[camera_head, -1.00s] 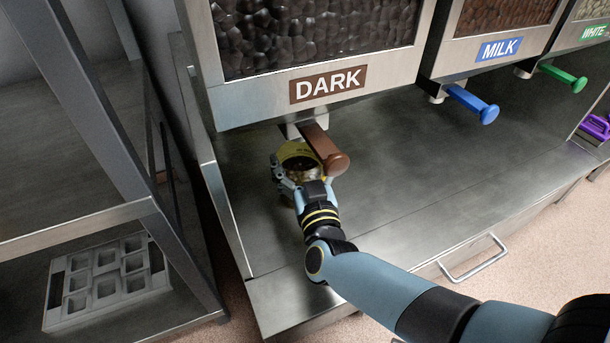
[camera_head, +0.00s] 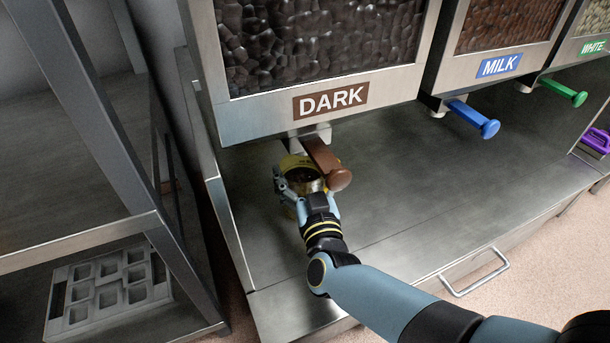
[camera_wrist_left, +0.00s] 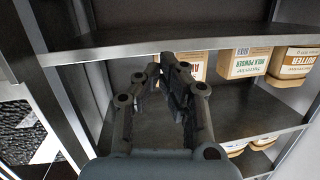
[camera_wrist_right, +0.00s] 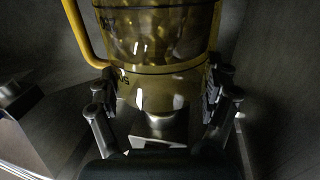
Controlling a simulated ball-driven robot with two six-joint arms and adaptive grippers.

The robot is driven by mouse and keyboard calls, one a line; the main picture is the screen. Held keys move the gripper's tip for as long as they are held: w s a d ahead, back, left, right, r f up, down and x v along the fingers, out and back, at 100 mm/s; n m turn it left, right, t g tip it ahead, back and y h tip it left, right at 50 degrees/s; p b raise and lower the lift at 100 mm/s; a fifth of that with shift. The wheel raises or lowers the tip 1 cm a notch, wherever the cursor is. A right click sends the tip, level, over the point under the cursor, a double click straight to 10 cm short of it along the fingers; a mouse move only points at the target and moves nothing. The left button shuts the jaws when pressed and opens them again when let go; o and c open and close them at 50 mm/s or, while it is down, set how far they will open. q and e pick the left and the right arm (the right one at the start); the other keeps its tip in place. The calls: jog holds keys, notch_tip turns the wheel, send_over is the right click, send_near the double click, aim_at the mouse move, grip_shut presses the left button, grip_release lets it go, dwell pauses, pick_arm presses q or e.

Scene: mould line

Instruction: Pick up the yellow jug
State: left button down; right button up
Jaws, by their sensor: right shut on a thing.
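The yellow jug (camera_head: 290,162) is under the DARK dispenser's spout, partly hidden by the brown lever and my fingers. My right gripper (camera_head: 300,187) is shut on it from the front. In the right wrist view the see-through jug (camera_wrist_right: 160,92) stands between the two fingers of the right gripper (camera_wrist_right: 165,92), with its yellow handle at the left. Its lower edge is dark, and I cannot tell whether it touches the counter.
The brown lever (camera_head: 326,163) hangs close above the jug. Blue (camera_head: 473,118) and green (camera_head: 563,92) levers are further right. The steel counter (camera_head: 420,190) is clear to the right. A rack with a pale mould (camera_head: 108,290) stands left. Cartons (camera_wrist_left: 245,63) sit on the left wrist view's shelves.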

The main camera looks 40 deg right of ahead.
pick_arm(q)
jog(key=s+a+f+g+p, duration=0.1)
jog(key=s+f+g+p, duration=0.1)
jog(key=s+f+g, duration=0.3)
jog(key=shift+f+n+y, duration=0.3)
jog(key=shift+f, duration=0.4)
jog(key=shift+w+a+g+p, duration=0.1)
jog(key=shift+a+g+p, duration=0.05)
jog(key=shift+g+p, duration=0.25)
